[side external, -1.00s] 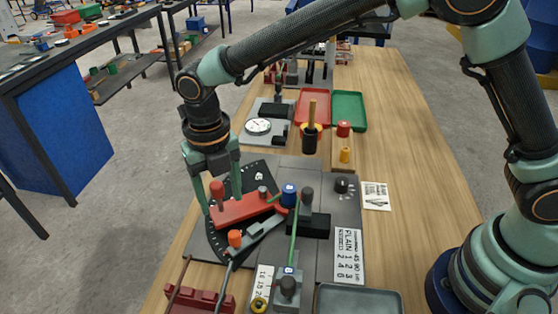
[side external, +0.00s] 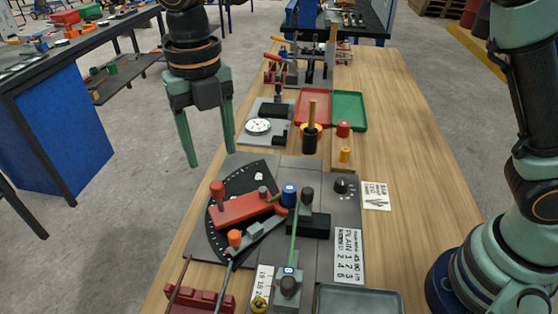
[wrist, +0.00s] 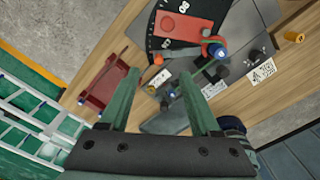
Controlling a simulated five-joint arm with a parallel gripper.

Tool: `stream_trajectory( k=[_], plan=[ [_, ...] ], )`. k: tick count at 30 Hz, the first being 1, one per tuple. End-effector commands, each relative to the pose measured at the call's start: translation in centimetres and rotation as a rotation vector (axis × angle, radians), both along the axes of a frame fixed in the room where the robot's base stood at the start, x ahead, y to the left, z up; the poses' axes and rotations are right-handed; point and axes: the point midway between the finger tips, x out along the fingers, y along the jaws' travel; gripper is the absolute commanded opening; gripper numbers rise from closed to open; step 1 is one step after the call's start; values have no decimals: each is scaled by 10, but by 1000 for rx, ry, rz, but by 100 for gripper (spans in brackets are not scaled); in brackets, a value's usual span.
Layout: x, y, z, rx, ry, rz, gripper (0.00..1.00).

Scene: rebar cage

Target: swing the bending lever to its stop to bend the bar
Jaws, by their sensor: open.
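The red bending lever (side external: 240,208) lies over the black angle dial (side external: 228,232) on the grey bending plate, with a red knob (side external: 217,189) at its outer end. A grey arm with an orange knob (side external: 235,238) lies beside it. A blue pin (side external: 289,194) stands by the lever's inner end. A green bar (side external: 294,238) runs from there toward a clamp block (side external: 288,290). My gripper (side external: 208,160) is open and empty, raised above and behind the lever, apart from it. The lever also shows in the wrist view (wrist: 178,27), beyond my fingers (wrist: 160,95).
A dial gauge (side external: 258,126) and red (side external: 313,108) and green (side external: 349,110) trays stand farther back. A black cup with a wooden handle (side external: 311,138) stands behind the plate. A red rack (side external: 198,301) with rods is at the front left. Bare wood lies at right.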

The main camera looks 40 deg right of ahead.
Motion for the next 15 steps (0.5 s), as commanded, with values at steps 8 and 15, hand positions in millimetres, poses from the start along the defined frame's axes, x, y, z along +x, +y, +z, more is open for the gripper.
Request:
stream_trajectory(
  k=[8, 15],
  plan=[
    [36, -10, -3, 1, -3, -232, 64],
    [50, -15, -13, 1, -2, -349, 64]
  ],
)
